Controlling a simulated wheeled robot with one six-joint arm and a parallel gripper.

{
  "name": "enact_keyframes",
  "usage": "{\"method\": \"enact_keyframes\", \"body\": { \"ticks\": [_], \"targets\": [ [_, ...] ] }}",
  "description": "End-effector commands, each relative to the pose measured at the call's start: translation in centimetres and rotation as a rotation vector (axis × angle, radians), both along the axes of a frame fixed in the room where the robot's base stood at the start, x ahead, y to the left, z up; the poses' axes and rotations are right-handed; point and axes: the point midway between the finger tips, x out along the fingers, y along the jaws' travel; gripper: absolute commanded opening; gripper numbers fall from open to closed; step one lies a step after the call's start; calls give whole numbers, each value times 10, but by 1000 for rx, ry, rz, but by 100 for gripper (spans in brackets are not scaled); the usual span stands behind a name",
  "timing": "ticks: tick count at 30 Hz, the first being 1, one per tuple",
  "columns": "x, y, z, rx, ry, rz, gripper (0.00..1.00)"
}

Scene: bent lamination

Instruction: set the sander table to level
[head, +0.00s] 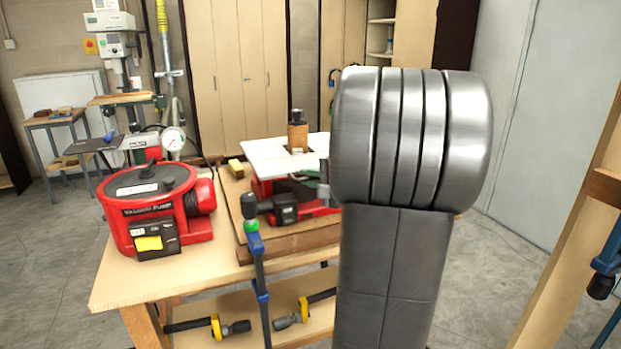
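The sander is a red and black machine (312,212) on the workbench, partly hidden at its right by my arm. Its table is a pale, thin plate (268,155) above the red body. A brown sanding drum (297,137) with a dark top stands up through the plate. I cannot tell the plate's exact tilt from this view. A black box with a label (286,209) is on the sander's front. No tilt scale can be made out. A large grey arm link of mine fills the centre right. My gripper is not in view.
A red vacuum pump (150,205) with a gauge (173,139) stands left of the sander. An upright clamp with a blue and green end (255,243) is at the bench's front edge. Yellow clamps (217,327) lie on the lower shelf. Grey floor is open at left.

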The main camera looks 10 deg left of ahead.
Motion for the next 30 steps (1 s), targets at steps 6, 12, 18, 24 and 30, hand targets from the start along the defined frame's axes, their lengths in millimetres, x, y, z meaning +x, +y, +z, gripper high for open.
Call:
{"method": "enact_keyframes", "body": {
  "ticks": [6,12,18,24,30],
  "targets": [
    [0,0,2,1,-4,-1,31],
    [-1,-2,2,0,-3,-1,31],
    [-13,-22,6,1,-5,-4,31],
    [-36,-58,14,0,-6,-5,31],
    [-56,-89,21,1,-4,-5,31]
  ]
}}
